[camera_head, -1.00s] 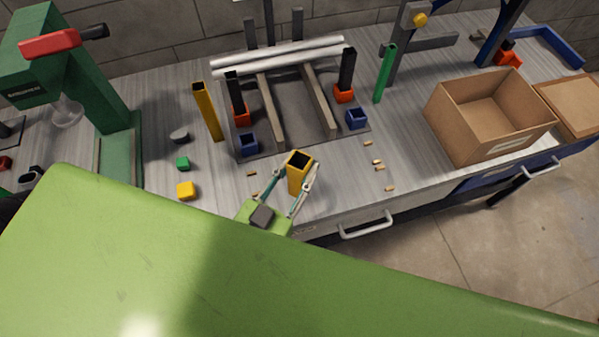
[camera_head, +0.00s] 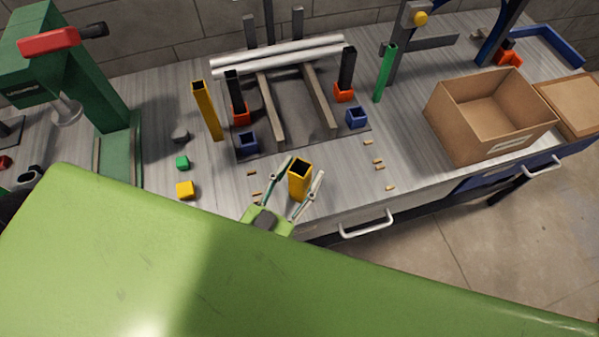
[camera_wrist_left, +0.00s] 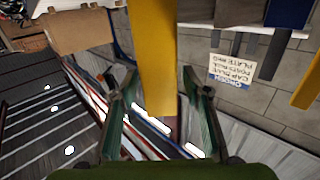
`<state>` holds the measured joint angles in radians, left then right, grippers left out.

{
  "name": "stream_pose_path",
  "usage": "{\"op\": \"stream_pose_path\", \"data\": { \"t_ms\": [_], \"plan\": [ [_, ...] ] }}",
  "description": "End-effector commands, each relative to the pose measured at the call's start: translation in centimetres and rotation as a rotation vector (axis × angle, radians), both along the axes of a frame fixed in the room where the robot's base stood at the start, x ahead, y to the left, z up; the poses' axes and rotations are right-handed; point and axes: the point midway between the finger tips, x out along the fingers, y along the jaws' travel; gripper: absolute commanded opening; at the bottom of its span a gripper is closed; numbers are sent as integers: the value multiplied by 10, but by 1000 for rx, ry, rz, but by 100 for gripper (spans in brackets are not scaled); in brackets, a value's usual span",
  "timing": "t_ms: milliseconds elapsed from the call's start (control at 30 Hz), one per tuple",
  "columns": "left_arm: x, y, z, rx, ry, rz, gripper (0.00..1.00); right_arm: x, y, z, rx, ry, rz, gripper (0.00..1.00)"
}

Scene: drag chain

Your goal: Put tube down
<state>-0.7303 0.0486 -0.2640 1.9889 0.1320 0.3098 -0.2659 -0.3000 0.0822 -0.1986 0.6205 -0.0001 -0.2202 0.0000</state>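A yellow square tube (camera_head: 299,182) with an open top is upright near the front edge of the workbench (camera_head: 345,182). My left gripper (camera_head: 303,167) has one finger on each side of it. The left wrist view shows the yellow tube (camera_wrist_left: 154,60) running down between the two fingers (camera_wrist_left: 160,80), with narrow gaps beside it, so the gripper looks open around it. The tube's foot is partly hidden, and I cannot tell for sure whether it rests on the bench. My right gripper is not in view.
A taller yellow tube (camera_head: 206,112), black tubes and a green tube (camera_head: 385,73) stand around a fixture with metal rods (camera_head: 278,56). Small brass pieces (camera_head: 378,162) lie nearby. A cardboard box (camera_head: 465,135) stands right, a green press (camera_head: 85,80) left.

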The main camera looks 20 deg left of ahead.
Motion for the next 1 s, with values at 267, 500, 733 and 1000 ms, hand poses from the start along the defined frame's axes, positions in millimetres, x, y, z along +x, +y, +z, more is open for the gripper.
{"op": "stream_pose_path", "data": {
  "t_ms": [267, 500, 733, 1000],
  "plan": [
    [-17, 3, 0, 1, 3, -1, 44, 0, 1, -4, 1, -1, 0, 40],
    [-67, 12, -1, 1, 6, -2, 44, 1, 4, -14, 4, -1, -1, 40],
    [-105, 20, 1, 1, 3, -1, 44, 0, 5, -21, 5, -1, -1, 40],
    [-118, 22, 3, 0, 0, -1, 44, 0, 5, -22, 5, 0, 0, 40]
  ]
}}
